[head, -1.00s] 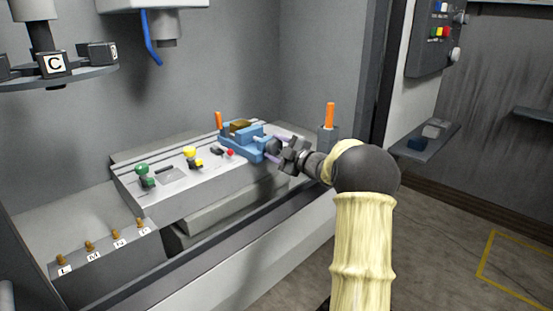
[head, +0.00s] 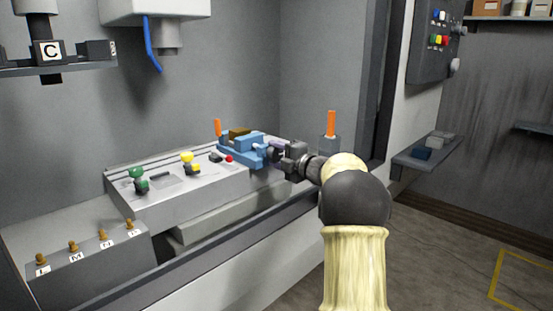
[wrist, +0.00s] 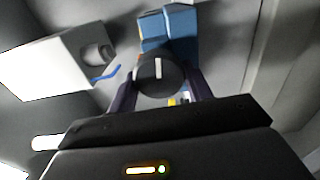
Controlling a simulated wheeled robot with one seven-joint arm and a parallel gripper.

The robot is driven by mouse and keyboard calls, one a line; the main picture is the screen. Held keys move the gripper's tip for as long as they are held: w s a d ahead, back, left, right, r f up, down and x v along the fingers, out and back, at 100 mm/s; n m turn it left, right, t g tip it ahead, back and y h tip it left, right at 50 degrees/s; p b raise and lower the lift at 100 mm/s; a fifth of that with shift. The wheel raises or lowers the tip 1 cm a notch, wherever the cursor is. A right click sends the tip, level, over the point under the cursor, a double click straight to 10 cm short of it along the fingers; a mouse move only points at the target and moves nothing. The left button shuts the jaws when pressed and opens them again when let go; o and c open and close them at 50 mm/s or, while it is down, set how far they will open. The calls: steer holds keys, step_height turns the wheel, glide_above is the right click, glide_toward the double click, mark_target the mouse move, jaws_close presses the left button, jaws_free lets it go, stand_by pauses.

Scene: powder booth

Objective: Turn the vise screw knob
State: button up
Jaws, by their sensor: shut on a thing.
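The blue vise (head: 236,150) sits at the right end of the grey machine table, with a brown block (head: 239,133) in its jaws. In the wrist view the vise (wrist: 172,28) is behind the round dark screw knob (wrist: 158,82), which has a white line on its face. My gripper (head: 272,155) reaches the knob end of the vise from the right. In the wrist view my gripper (wrist: 160,92) has one purple finger on each side of the knob and is shut on it. In the head view the knob is mostly hidden by my gripper.
The machine table (head: 190,200) carries a green knob (head: 138,178), a yellow knob (head: 188,162) and a red button (head: 229,159). A white spindle housing (head: 155,12) with a blue hose hangs above.

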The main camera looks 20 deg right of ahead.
steer(key=o, duration=1)
steer(key=shift+d, duration=0.1)
steer(key=v, duration=1.7)
steer(key=shift+s+p, duration=0.2)
steer(key=shift+p, duration=0.15)
